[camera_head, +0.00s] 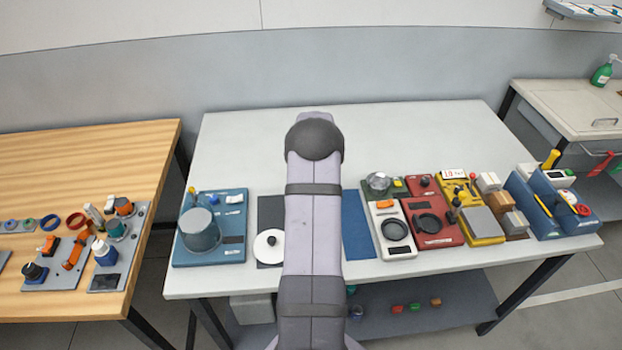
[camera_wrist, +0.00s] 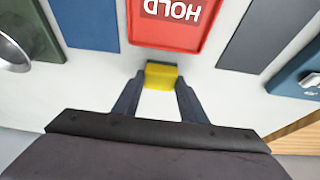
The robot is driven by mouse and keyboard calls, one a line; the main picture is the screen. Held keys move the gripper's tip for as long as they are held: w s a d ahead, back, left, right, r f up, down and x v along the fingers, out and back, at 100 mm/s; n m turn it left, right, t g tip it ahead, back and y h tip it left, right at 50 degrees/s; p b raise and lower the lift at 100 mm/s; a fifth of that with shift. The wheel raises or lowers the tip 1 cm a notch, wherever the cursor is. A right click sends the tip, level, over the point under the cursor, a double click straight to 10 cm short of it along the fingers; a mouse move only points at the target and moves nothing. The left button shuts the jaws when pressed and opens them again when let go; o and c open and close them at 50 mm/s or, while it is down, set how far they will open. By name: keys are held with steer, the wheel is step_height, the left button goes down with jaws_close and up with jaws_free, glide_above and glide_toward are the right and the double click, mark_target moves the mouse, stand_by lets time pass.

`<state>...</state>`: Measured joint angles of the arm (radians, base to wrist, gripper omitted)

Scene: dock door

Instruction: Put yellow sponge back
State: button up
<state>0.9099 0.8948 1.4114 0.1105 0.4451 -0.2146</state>
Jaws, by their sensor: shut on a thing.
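The yellow sponge (camera_wrist: 161,76) shows in the wrist view as a small block between the fingertips of my gripper (camera_wrist: 160,84), which is shut on it. It is over the pale tabletop, just off the edge of a red tray marked HOLD (camera_wrist: 172,38). I cannot tell whether the sponge touches the table. In the head view my arm hides the gripper, the sponge and the red tray.
A blue mat (camera_head: 356,225) and a dark grey mat (camera_head: 270,210) lie either side of my arm. A teal board (camera_head: 236,250) with a cylinder is at left; several trays and a blue caddy (camera_head: 548,215) crowd the right. The table's back (camera_head: 420,130) is clear.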

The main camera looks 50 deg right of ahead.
steer(key=shift+f, duration=0.1)
steer(key=shift+f, duration=0.15)
steer(key=o, duration=1)
steer(key=shift+s+a+r, duration=0.1)
steer(key=shift+r, duration=0.65)
steer(key=b+v, duration=0.3)
steer(key=v, duration=0.8)
